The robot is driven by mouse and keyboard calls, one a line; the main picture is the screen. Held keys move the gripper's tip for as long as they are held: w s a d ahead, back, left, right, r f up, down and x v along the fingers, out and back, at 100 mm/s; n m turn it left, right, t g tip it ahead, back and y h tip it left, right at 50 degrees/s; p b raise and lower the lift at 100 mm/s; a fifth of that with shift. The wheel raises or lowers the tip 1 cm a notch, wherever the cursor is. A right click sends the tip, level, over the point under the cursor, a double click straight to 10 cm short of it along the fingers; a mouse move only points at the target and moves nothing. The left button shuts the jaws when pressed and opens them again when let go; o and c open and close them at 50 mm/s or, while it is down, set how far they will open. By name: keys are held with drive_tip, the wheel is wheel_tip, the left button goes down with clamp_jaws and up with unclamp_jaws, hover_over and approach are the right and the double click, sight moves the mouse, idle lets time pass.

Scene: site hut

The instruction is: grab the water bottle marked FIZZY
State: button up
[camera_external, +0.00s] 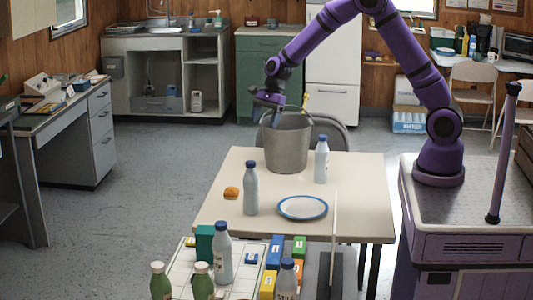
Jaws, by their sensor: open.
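One bottle (251,189) stands upright at the left of the cream table. Another bottle (321,162) stands upright at the back right, beside the bucket. A third bottle (222,256) stands on the nearer surface. A fourth bottle (287,282) at the bottom edge has lettering that seems to start "STI". I cannot read FIZZY on any bottle. My gripper (266,112) points down at the left rim of the grey bucket, above and behind the table bottles. It is open, with no bottle between its fingers.
The grey bucket (286,145) stands at the table's back, with a yellowish stick rising from it. A blue-rimmed plate (302,207) and an orange item (231,193) lie on the table (350,222). Green bottles (160,284), coloured boxes (273,250) and a thin upright panel (334,245) crowd the front.

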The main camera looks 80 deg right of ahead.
sight(251, 162)
drive_tip(key=w+f+m, duration=0.1)
drive_tip(key=f, duration=0.2)
drive_tip(key=w+f+m, duration=0.1)
drive_tip(key=f, duration=0.3)
drive_tip(key=w+f, duration=0.2)
drive_tip(key=f, duration=0.2)
drive_tip(key=shift+d+f+m, duration=0.2)
drive_tip(key=shift+f+m, duration=0.05)
drive_tip(key=shift+m, duration=0.15)
drive_tip(key=shift+d+x, duration=0.2)
drive_tip(key=shift+x, duration=2.45)
drive_tip(key=shift+s, duration=0.2)
drive_tip(key=shift+c, duration=0.4)
clamp_jaws()
